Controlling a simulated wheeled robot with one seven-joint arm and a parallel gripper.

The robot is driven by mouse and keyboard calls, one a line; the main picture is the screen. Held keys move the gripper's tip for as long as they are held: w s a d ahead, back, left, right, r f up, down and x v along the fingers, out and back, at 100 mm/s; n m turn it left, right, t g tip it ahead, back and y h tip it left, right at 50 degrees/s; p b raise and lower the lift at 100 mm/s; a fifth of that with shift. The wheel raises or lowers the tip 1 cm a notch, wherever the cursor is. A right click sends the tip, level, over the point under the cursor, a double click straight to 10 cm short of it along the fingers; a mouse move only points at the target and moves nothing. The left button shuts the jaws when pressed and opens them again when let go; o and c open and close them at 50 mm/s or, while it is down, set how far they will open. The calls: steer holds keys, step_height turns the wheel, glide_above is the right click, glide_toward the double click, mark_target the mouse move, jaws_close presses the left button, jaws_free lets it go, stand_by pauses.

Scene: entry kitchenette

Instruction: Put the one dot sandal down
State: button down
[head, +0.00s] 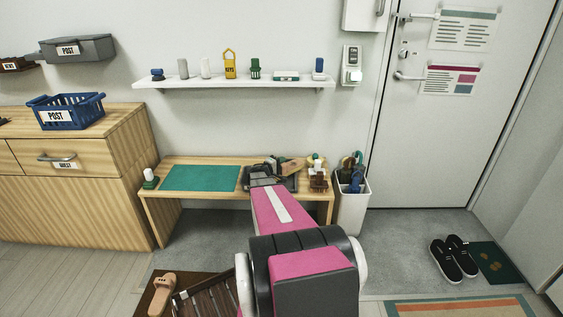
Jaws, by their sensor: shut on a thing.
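My gripper (272,172) is over the right part of the wooden bench, seen from behind and largely hidden by my own arm. It is shut on a tan thing (291,165) that matches a sandal in colour; only a small part of it shows, and no dot can be made out. Another tan sandal (162,291) lies on the brown mat (143,308) on the floor at the lower left. A dark green mat (490,252) with orange marks lies on the floor at the right, partly beside black shoes (453,258).
The wooden bench (205,162) bears a teal mat (200,178), bare, and a dark tray (288,184) near my gripper. A brush (318,180) stands at its right end. A white bin (351,205) stands right of the bench. A slatted dark wooden thing (208,298) is at the lower left.

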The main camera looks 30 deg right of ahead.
steer(key=shift+r, duration=0.1)
steer(key=shift+r, duration=1.6)
steer(key=shift+f, duration=0.2)
steer(key=shift+r, duration=0.2)
stand_by(1.4)
steer(key=shift+f, duration=0.25)
stand_by(0.3)
steer(key=shift+r, duration=0.25)
stand_by(1.7)
stand_by(0.4)
